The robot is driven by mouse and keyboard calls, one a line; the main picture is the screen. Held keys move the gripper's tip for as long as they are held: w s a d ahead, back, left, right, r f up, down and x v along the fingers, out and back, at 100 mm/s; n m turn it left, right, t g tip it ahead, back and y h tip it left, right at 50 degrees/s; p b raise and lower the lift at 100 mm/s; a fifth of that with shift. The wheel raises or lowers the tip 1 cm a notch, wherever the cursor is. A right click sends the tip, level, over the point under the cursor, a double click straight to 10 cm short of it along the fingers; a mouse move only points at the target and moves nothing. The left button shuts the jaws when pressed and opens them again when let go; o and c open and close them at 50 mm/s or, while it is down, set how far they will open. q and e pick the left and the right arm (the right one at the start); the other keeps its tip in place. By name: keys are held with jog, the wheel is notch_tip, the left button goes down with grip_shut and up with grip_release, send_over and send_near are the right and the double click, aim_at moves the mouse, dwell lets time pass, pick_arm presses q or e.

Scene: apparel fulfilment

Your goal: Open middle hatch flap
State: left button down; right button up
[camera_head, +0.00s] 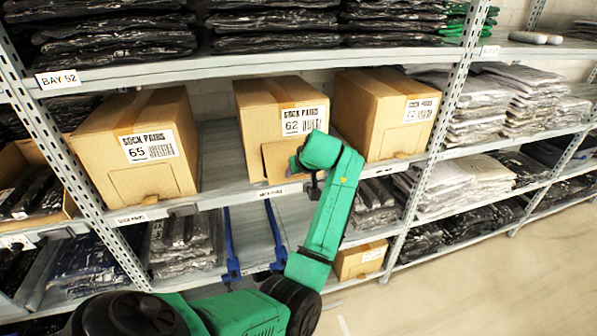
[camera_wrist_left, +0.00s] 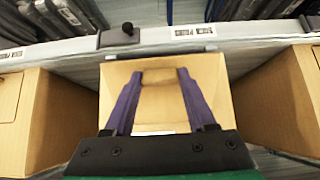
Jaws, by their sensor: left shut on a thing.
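The middle carton (camera_head: 255,104), labelled Sock Pairs 62, stands on the middle shelf level. Its hatch flap (camera_head: 274,163) is low on the front face and looks tilted out from it. My left gripper (camera_head: 294,164) is at the flap's right side, its fingers mostly hidden there by the arm. In the left wrist view the carton (camera_wrist_left: 217,82) appears upside down, with my left gripper's two purple fingers (camera_wrist_left: 160,76) against its front. They are shut on the flap, though the contact itself is hard to make out. My right gripper is not in view.
Carton 65 (camera_head: 137,120) stands to the left and another carton (camera_head: 388,90) to the right, both with shut flaps. The shelf edge (camera_head: 222,200) runs just below. Bagged clothes fill the shelves around.

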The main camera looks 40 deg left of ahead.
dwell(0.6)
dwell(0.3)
pick_arm(q)
jog(key=shift+c, duration=1)
grip_release()
jog(key=shift+r, duration=0.1)
jog(key=b+v, duration=0.3)
jog(key=v, duration=1.1)
jog(key=shift+d+r, duration=0.15)
jog(key=shift+r, duration=0.05)
jog(key=shift+c, duration=0.3)
